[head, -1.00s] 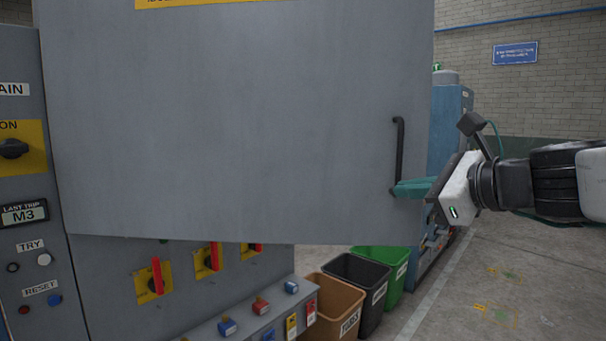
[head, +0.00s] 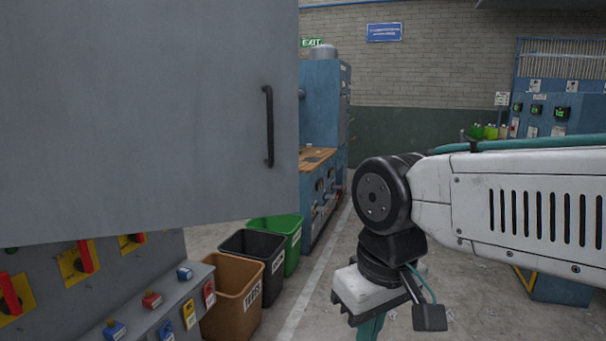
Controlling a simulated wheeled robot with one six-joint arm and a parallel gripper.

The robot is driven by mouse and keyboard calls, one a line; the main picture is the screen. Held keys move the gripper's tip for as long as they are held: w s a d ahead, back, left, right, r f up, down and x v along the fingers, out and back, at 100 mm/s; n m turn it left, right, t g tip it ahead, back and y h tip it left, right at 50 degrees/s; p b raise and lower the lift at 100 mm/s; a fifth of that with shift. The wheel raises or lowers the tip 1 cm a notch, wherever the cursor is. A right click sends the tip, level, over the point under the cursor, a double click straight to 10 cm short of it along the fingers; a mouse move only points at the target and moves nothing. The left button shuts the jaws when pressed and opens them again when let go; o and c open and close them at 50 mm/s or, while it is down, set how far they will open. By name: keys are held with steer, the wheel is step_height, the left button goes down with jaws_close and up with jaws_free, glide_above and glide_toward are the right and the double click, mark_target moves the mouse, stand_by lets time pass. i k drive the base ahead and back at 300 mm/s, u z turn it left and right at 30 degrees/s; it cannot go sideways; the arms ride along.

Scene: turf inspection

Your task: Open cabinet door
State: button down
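The grey cabinet door (head: 150,100) fills the upper left of the head view. Its black vertical bar handle (head: 268,126) is near the right edge. The door's lower right corner juts out past the control panel (head: 95,275) below, so it appears to stand ajar; how far is hard to tell. My gripper (head: 370,328) points down at the bottom of the view, right of and below the handle, apart from it. Its teal fingers are cut off by the frame, so their opening is hidden.
Brown (head: 232,295), black (head: 258,268) and green (head: 278,242) bins stand below the door. A blue bench unit (head: 325,195) stands behind them. A blue rack (head: 560,95) is at the far right. Floor (head: 335,255) shows between the bins and my arm.

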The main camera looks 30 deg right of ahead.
mark_target(117, 117)
steer(key=z, duration=2)
steer(key=i, duration=1.05)
steer(key=u, duration=2.25)
